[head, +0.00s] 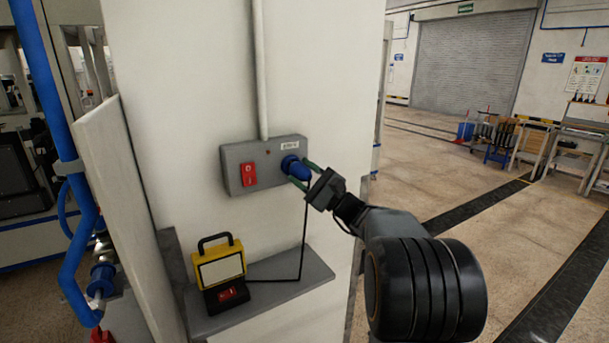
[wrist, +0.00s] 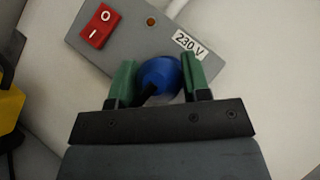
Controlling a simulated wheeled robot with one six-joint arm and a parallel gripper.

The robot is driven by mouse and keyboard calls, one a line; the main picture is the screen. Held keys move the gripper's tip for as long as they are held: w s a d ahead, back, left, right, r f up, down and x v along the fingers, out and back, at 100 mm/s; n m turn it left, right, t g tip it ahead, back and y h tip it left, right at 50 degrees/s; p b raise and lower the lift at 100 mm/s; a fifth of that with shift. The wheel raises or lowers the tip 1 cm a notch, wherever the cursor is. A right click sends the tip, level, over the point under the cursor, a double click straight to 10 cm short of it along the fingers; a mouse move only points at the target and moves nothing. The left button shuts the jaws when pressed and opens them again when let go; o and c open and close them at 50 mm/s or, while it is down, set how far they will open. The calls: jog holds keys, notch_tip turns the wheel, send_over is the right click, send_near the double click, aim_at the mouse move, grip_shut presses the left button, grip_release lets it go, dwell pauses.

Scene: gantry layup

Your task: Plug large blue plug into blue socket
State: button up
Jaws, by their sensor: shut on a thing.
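The large blue plug (head: 299,172) is between the green fingers of my gripper (head: 307,172), right at the front of the grey socket box (head: 235,172). In the wrist view the blue plug (wrist: 160,75) sits between the two green fingertips of my gripper (wrist: 158,77), with its black cable running back toward me. The blue socket (head: 289,162) shows only as a blue rim behind the plug on the box's right side; the plug hides the rest. I cannot tell how deep the plug sits in it.
A red rocker switch (head: 249,174) is on the box's left. A yellow work lamp (head: 219,262) stands on the grey shelf (head: 300,285) below, with a black cable (head: 304,240) rising to the plug. Blue pipes (head: 45,90) stand at the left. Open floor lies to the right.

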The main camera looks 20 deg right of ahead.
jog(key=shift+w+a, duration=0.1)
jog(key=shift+w, duration=0.7)
jog(key=o, duration=1)
jog(key=shift+f, duration=0.1)
jog(key=b+v, duration=0.4)
jog(key=v, duration=0.9)
jog(key=shift+s+d+f+b, duration=0.1)
jog(key=shift+s+d+b, duration=0.1)
jog(key=shift+d+b, duration=0.1)
jog(key=shift+w, duration=0.1)
